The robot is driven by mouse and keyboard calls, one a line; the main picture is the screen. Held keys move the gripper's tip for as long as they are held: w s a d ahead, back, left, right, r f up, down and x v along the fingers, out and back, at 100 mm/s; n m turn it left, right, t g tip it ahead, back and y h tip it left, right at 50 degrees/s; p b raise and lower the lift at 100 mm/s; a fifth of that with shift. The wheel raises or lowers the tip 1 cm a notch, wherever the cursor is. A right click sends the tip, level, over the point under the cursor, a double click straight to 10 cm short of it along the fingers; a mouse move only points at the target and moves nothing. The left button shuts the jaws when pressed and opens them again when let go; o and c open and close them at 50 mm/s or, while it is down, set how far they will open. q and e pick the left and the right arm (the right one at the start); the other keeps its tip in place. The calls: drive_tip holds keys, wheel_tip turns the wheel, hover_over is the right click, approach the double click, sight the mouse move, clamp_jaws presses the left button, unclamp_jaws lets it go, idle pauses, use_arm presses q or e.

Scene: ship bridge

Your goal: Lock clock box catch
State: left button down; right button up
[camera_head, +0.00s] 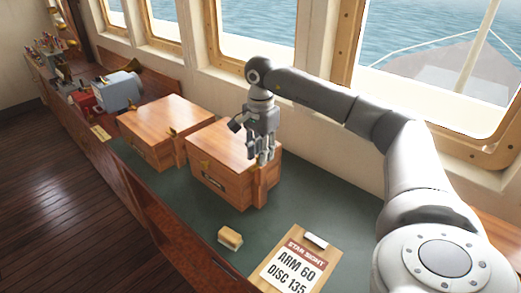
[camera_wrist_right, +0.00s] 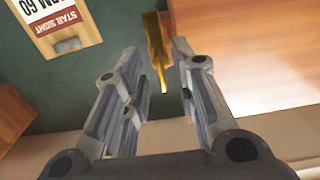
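Two wooden boxes stand on the green counter top in the head view, a nearer one (camera_head: 222,178) and a farther one (camera_head: 150,145). I cannot tell from the pictures which is the clock box. The nearer box has a small brass fitting (camera_head: 205,167) on its front and a narrow upright wooden piece (camera_head: 260,188) at its right corner. My right gripper (camera_head: 262,157) points down over that right end. In the right wrist view its fingers (camera_wrist_right: 156,50) are apart, with a brass piece (camera_wrist_right: 154,40) showing between them; contact cannot be told. My left gripper is out of view.
A clipboard (camera_head: 302,262) with a printed sheet and a small wood-and-cream block (camera_head: 230,239) lie in front of the nearer box. A grey-blue device (camera_head: 118,90) stands beyond the farther box. Windows line the wall behind. Green counter (camera_head: 325,210) is clear right of the box.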

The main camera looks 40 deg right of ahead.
drive_tip(key=shift+f, duration=0.15)
clamp_jaws()
drive_tip(key=shift+m, duration=0.3)
drive_tip(key=m, duration=1.1)
drive_tip(key=shift+m, duration=0.4)
drive_tip(key=m, duration=0.5)
drive_tip(key=shift+m+p, duration=0.3)
drive_tip(key=shift+p, duration=0.05)
